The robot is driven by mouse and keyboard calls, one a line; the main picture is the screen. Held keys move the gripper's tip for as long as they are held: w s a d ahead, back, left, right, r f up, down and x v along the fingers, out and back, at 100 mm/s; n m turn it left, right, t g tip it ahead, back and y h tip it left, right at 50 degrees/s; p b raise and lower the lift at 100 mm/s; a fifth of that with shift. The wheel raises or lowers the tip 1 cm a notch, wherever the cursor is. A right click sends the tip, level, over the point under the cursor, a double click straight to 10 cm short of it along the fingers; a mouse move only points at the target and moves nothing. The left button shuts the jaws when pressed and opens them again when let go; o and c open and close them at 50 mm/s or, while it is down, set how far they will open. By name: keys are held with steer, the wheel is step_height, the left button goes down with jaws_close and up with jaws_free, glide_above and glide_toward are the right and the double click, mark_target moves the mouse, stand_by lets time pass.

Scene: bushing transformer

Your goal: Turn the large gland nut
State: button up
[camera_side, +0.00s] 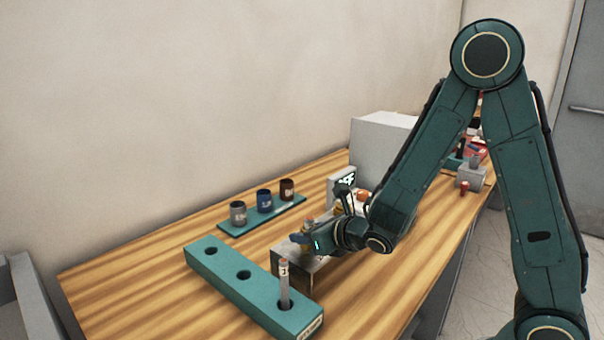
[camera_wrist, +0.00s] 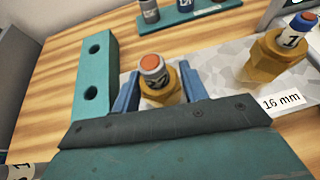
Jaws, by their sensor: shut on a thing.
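In the wrist view a brass hexagonal gland nut (camera_wrist: 158,92) stands upright on a grey speckled block. A grey, orange-topped plug with a partly hidden label rises from it. My gripper (camera_wrist: 157,86) has a blue finger on each side of this nut and is shut on it. In the side view my gripper (camera_side: 304,238) is low over the grey block (camera_side: 300,272), and the held nut is mostly hidden.
A teal rack (camera_side: 215,268) with holes stands in front; one hole holds an upright rod (camera_side: 284,284). A teal tray (camera_side: 236,228) behind bears grey, blue and brown cups. A small display (camera_side: 343,183) and a large pale box (camera_side: 378,140) stand farther back. Bare wood lies at the left.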

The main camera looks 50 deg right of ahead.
steer(key=shift+y, duration=0.3)
steer(key=o, duration=1.7)
steer(key=shift+o, duration=0.2)
steer(key=shift+r, duration=0.15)
